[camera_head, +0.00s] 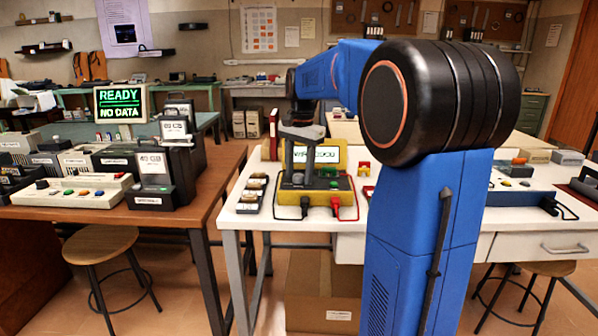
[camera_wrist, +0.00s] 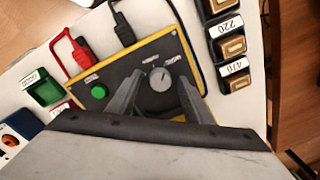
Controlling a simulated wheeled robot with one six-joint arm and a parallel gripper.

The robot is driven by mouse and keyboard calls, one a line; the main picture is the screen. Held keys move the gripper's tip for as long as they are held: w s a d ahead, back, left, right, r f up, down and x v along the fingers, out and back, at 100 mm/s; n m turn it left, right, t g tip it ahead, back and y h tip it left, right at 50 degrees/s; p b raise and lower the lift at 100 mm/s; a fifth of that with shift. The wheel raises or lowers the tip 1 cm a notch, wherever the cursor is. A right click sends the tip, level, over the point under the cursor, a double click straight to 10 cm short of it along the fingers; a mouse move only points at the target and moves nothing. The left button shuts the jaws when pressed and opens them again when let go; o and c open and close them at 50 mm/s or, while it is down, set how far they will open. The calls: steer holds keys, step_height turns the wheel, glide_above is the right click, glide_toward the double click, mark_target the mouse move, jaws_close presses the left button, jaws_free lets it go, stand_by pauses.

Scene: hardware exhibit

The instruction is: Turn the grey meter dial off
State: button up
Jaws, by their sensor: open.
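The yellow meter (camera_head: 318,197) with a dark top face stands on the white table. In the wrist view the meter (camera_wrist: 183,50) shows its round grey dial (camera_wrist: 159,79), with a pale mark towards its upper right edge. Small labels sit above the dial, too blurred to read surely. My gripper (camera_head: 298,181) points down over the meter. In the wrist view my gripper (camera_wrist: 161,84) is open, with one finger on each side of the dial. I cannot tell whether the fingers touch it.
A green button (camera_wrist: 98,91) sits beside the dial. A red plug (camera_wrist: 82,55) and a black plug (camera_wrist: 124,33) with cables are at the meter's edge. A row of labelled blocks (camera_head: 251,194) stands close by.

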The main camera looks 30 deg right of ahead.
steer(key=c, duration=1.1)
steer(key=shift+o, duration=0.2)
steer(key=shift+n, duration=0.4)
steer(key=n, duration=0.3)
steer(key=shift+n, duration=0.3)
steer(key=n, duration=0.4)
steer(key=shift+w+n, duration=0.1)
steer(key=shift+n, duration=0.2)
steer(key=n, duration=0.4)
steer(key=shift+g, duration=0.3)
steer(key=shift+d+n, duration=0.1)
steer(key=shift+n, duration=2.4)
